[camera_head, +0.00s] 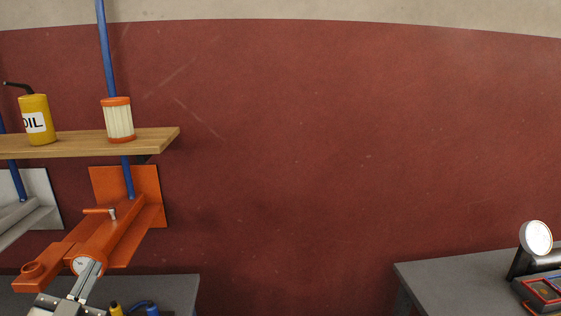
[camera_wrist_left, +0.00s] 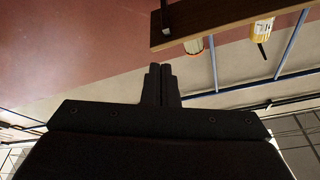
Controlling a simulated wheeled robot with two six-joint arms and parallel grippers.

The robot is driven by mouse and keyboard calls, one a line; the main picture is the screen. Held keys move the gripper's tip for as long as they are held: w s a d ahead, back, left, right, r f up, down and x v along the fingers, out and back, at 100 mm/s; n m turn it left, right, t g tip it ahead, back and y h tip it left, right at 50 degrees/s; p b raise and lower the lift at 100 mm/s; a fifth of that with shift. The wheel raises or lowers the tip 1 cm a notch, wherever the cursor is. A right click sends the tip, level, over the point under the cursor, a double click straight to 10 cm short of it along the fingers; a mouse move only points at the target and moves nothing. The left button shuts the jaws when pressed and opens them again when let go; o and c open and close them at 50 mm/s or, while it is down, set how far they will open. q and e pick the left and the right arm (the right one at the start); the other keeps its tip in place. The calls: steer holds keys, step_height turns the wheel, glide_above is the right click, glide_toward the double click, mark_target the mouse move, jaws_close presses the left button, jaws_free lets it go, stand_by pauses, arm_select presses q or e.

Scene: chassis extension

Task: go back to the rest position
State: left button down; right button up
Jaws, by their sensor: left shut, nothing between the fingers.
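My left gripper (camera_head: 91,268) shows at the bottom left of the head view, in front of an orange wall-mounted device. Its grey fingers point up and are together with nothing between them. In the left wrist view the gripper (camera_wrist_left: 161,70) is a dark shape with its two fingers side by side and shut. Whether it touches the orange device cannot be told. My right gripper is not in view.
A wooden shelf (camera_head: 80,145) holds a yellow oil can (camera_head: 36,122) and an orange-white filter (camera_head: 118,121). The orange device (camera_head: 120,222) is below. A grey table (camera_head: 460,285) at right carries a round-faced object (camera_head: 537,238). The space between is clear.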

arm_select(q)
steer(key=s+a+f+n+g+y, duration=0.25)
steer(key=s+f+n+g, duration=0.2)
steer(key=f, duration=0.45)
steer(key=s+a+f+n+g+y, duration=0.1)
steer(key=s+f+n+g+y, duration=0.3)
steer(key=f, duration=0.5)
steer(key=s+d+f+m+g+h, duration=0.1)
steer(key=s+d+f+g+h, duration=0.1)
steer(key=s+d+f+g, duration=0.5)
steer(key=s+d+f+m+g+h, duration=0.1)
steer(key=s+f+g+h, duration=0.3)
steer(key=s, duration=0.8)
step_height(320, 180, down, 31)
steer(key=a+y+b, duration=0.1)
steer(key=b, duration=0.5)
steer(key=s+f+b, duration=0.2)
steer(key=s+f, duration=0.5)
steer(key=f, duration=0.3)
steer(key=s+f+g+b, duration=0.1)
steer(key=s+f+b, duration=0.1)
steer(key=s+f, duration=0.5)
step_height(320, 180, down, 3)
steer(key=shift+s+d+r, duration=0.15)
steer(key=shift+s+d, duration=0.15)
steer(key=shift+d, duration=0.15)
